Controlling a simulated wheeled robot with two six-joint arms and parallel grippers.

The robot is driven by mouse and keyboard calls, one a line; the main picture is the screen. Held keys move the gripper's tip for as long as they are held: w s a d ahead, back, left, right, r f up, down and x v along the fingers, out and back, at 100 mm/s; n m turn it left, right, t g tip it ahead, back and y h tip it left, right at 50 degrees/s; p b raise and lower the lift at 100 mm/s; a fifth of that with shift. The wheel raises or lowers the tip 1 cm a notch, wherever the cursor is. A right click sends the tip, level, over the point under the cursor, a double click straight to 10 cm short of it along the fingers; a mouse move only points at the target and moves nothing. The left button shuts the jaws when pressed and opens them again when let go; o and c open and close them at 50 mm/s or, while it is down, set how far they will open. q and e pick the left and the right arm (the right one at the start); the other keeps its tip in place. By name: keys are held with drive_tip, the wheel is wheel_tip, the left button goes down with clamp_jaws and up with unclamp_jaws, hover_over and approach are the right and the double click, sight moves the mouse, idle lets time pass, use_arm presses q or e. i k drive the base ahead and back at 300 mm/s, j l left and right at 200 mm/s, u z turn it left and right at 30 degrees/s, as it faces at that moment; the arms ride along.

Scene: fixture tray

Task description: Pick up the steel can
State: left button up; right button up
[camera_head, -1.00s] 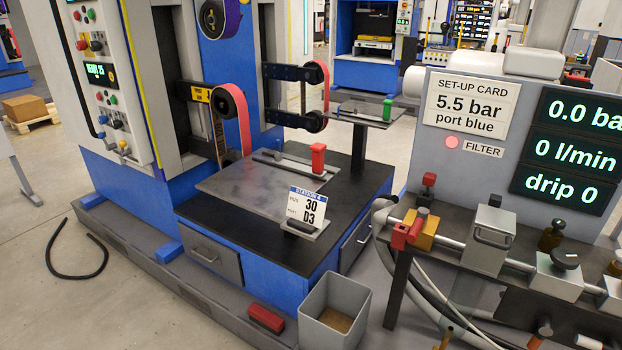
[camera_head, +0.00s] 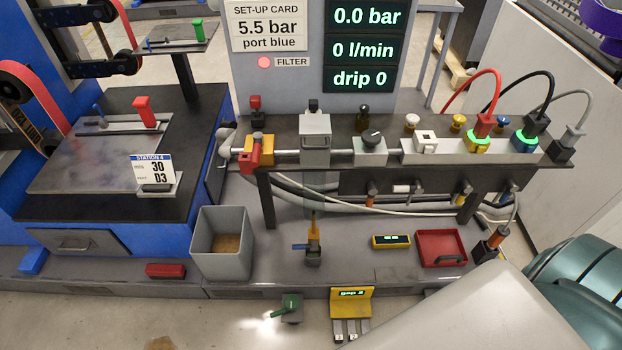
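I cannot make out a steel can for certain in the head view. A small dark grey item with a yellow-orange top (camera_head: 313,250) stands on the grey ledge under the bench; it is too small to tell what it is. Neither of my grippers is in view. A large pale rounded shape fills the lower right and hides part of the floor and ledge there.
A grey open bin (camera_head: 222,245) stands left of the bench (camera_head: 385,180). A red tray (camera_head: 441,248) and a yellow device (camera_head: 391,241) lie on the ledge. A blue station (camera_head: 75,245) is at left.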

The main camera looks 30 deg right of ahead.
sight(312, 259)
drive_tip(key=z, duration=0.85)
